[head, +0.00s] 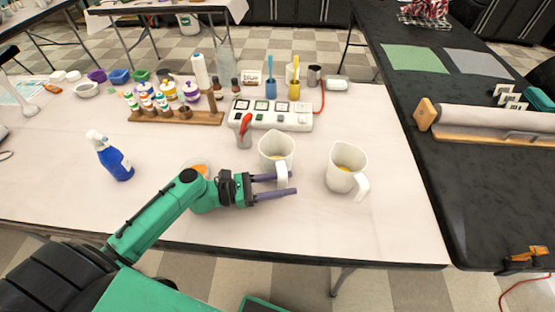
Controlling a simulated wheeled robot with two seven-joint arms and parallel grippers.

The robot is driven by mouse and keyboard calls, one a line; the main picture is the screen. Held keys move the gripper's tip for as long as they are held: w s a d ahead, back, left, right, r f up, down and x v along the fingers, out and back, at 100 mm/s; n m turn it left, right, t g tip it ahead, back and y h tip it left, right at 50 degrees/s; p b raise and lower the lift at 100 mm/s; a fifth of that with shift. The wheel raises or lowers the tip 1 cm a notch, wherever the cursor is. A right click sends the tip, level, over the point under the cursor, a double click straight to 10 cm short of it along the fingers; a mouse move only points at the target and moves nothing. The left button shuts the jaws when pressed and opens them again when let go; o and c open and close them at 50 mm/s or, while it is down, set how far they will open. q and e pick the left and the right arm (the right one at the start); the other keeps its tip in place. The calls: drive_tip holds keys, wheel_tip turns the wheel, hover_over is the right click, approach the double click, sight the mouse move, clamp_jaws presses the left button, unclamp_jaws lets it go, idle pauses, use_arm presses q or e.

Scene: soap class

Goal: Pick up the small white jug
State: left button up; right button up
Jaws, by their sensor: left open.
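Two white jugs stand upright on the white-topped table (400,225). The left white jug (275,146) looks slightly smaller, and its handle points toward me. My left gripper (294,183) is open at the front of the left jug. Its two purple fingers lie one on each side of the jug's handle in the picture; whether they touch it I cannot tell. My right gripper is not in view.
A red-handled grey container (243,135) stands just left of the left jug. A blue spray bottle (114,160) stands further left. A white hotplate strip (270,115) lies behind. The table's front right is clear.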

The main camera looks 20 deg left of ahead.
use_arm(q)
clamp_jaws()
idle(1.4)
